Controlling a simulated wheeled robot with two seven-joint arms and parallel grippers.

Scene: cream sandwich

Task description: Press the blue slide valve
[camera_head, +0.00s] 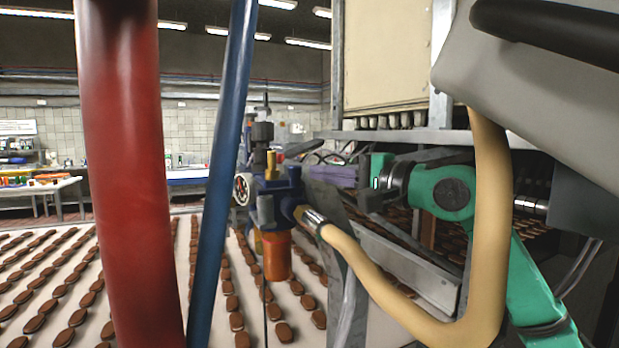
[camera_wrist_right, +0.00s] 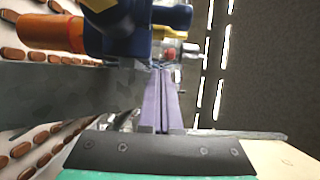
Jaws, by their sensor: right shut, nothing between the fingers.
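The blue slide valve assembly (camera_head: 281,187) stands in the middle of the head view, with an orange bowl below it and a round gauge on its left. In the right wrist view the blue body (camera_wrist_right: 128,30) fills the top, with the orange bowl at left. My right gripper (camera_head: 316,171) comes in from the right on a green arm. Its purple fingers are shut and empty, just right of the valve. In the right wrist view the fingers (camera_wrist_right: 163,74) point up toward the valve; I cannot tell whether they touch it. My left gripper is not in view.
A cream hose (camera_head: 365,277) runs from the valve's right side and loops up. A red pipe (camera_head: 123,170) and a blue pipe (camera_head: 218,170) stand in front at left. A conveyor (camera_head: 146,285) with rows of brown biscuits lies below. A metal machine frame (camera_head: 405,270) is at right.

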